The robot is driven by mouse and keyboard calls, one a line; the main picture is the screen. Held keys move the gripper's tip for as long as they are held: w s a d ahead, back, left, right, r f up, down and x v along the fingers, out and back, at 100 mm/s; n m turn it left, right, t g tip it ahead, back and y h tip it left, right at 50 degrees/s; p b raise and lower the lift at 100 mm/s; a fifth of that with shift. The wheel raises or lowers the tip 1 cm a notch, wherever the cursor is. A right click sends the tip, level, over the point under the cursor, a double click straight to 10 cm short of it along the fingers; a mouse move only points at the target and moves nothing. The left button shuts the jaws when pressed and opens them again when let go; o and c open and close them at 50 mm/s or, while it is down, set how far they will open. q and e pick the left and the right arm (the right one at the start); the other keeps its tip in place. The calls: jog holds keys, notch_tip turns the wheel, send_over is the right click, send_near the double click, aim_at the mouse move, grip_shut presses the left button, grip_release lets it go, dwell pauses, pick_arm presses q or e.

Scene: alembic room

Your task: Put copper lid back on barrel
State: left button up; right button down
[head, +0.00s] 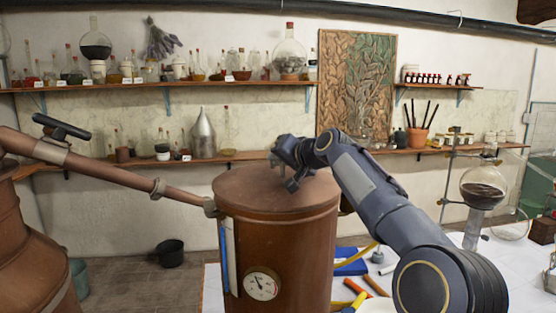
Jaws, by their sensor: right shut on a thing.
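The copper barrel (300,250) stands upright in the middle of the head view, with a round dial gauge (261,284) low on its front. The round copper lid (245,190) covers the barrel's top and looks flat and level; I cannot tell whether a thin gap is left under it. My right gripper (292,183) comes in from the right and points down at the lid's middle. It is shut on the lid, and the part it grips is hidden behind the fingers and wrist. My left gripper is not in view.
A copper pipe (115,177) runs from the large vessel (35,250) at the left to the barrel's upper rim. A white table (210,285) with tools lies behind the barrel. A glass flask (483,188) on a stand is at the right. Bottle-filled shelves (220,83) line the wall.

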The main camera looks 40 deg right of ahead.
dwell(0.3)
jog(key=c, duration=1.4)
grip_release()
jog(key=shift+f, duration=0.2)
jog(key=b+v, duration=0.2)
jog(key=v, duration=0.5)
jog(key=shift+b, duration=0.4)
jog(key=shift+s+r, duration=0.25)
jog(key=shift+s, duration=0.15)
